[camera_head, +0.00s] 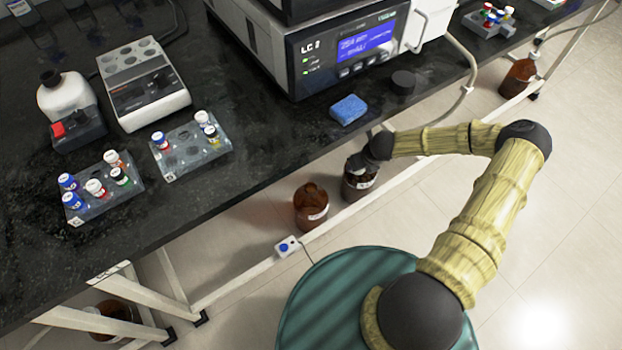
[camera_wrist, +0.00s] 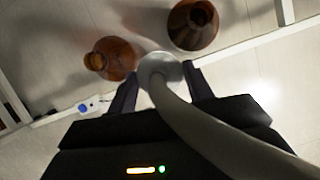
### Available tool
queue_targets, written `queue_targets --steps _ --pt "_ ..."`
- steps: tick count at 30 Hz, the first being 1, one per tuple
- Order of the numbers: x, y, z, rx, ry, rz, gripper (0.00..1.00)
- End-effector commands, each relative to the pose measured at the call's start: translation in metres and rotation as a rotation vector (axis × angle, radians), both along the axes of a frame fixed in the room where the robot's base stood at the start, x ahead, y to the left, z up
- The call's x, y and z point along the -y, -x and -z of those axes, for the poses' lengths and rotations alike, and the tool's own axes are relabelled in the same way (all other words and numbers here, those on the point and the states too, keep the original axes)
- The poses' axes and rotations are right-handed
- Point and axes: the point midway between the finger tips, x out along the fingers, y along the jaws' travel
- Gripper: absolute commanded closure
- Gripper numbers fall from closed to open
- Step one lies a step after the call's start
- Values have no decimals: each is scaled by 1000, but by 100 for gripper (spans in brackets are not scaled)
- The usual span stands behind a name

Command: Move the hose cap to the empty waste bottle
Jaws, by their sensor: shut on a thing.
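My gripper (camera_head: 362,160) is below the bench's front edge, above the floor bottles. In the wrist view my gripper (camera_wrist: 160,86) is shut on the hose cap (camera_wrist: 162,68), a round grey cap with a thick pale hose running from it to the lower right. A brown bottle (camera_head: 311,205) stands on the floor to the left; it also shows in the wrist view (camera_wrist: 112,58). A darker brown bottle (camera_head: 358,188) is just under my gripper in the head view, and shows open-necked in the wrist view (camera_wrist: 190,28). The cap appears apart from both. Their fill is hard to tell.
The dark bench (camera_head: 240,200) holds vial racks (camera_head: 190,148), a blue sponge (camera_head: 348,109) and the LC instrument (camera_head: 300,50). A small box with a blue button (camera_head: 288,246) is on the lower frame rail. Another brown bottle (camera_head: 518,78) stands far right.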

Motion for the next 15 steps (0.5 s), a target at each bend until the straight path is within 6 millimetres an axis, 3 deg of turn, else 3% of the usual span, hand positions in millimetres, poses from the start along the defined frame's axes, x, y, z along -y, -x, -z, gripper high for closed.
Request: queue_targets --steps 5,15 --pt "-11 0 10 -1 2 -40 71" --pt "-77 4 43 -6 8 -259 71"
